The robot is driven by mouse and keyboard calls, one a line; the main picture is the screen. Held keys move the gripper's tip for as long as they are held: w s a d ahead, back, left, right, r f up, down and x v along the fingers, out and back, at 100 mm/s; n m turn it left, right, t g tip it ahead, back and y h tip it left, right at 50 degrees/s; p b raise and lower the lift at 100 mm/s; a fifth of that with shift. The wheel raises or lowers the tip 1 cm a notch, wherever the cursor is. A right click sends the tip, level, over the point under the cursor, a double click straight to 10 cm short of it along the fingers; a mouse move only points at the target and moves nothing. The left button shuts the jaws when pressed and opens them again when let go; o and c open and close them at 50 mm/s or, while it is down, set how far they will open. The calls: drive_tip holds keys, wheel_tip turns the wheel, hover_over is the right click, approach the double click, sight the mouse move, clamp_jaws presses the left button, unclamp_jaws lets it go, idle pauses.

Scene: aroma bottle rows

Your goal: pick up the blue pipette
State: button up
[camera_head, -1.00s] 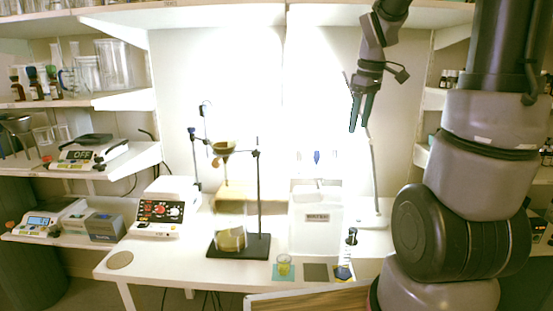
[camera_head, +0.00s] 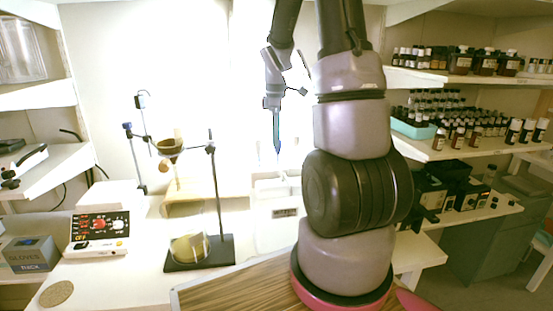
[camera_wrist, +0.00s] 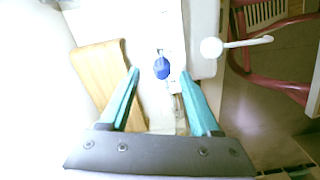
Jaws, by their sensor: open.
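The blue pipette (camera_wrist: 161,68) shows in the wrist view as a small blue bulb at upper middle, with a thin clear part above it. My gripper (camera_wrist: 159,74) is open, its two teal fingers on either side of the bulb in the picture. How far the bulb lies beyond the fingertips I cannot tell. In the head view my gripper (camera_head: 277,148) points down over the back of the table, above a white box (camera_head: 283,222). I cannot make out the pipette in the head view.
A wooden board (camera_wrist: 97,70) lies left of the bulb in the wrist view. In the head view a stand (camera_head: 216,205) with a funnel is left of my gripper. A control box (camera_head: 100,230) is farther left. Shelves of bottles (camera_head: 455,133) are on the right.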

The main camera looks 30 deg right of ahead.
sight(278, 149)
drive_tip(key=f, duration=0.5)
drive_tip(key=shift+s+d, duration=0.2)
drive_tip(key=c, duration=0.8)
wheel_tip(278, 149, up, 10)
drive_tip(key=shift+f, duration=0.1)
